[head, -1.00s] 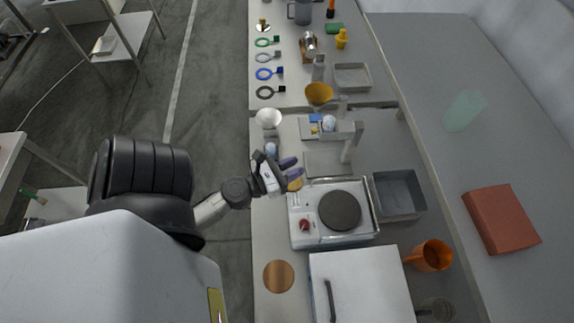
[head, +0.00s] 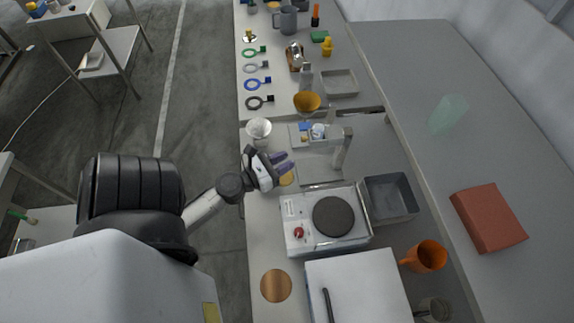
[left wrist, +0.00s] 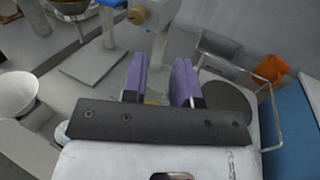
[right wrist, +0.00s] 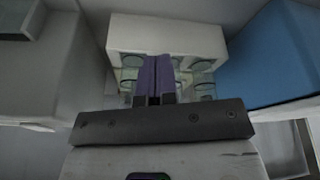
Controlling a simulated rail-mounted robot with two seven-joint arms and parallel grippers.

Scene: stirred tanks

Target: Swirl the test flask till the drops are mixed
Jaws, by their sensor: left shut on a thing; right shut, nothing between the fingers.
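My left gripper (head: 284,162) is over the bench, between the white bowl and the hot plate. In the left wrist view its purple fingers (left wrist: 160,85) are closed on a small glassy piece (left wrist: 155,97), which I take for the test flask. Most of it is hidden by the gripper, so its contents and any drops cannot be seen. My right gripper is out of the head view. In the right wrist view its fingers (right wrist: 156,80) are shut together and empty, in front of a pale rack (right wrist: 165,35) with several glass vessels (right wrist: 205,75).
A hot plate (head: 295,211) stands just below the left gripper in the head view. A stand (head: 340,150) rises to its right. A white bowl (head: 258,128) and a yellow bowl (head: 306,102) lie beyond. A grey tray (head: 390,197) and orange jug (head: 428,256) are to the right.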

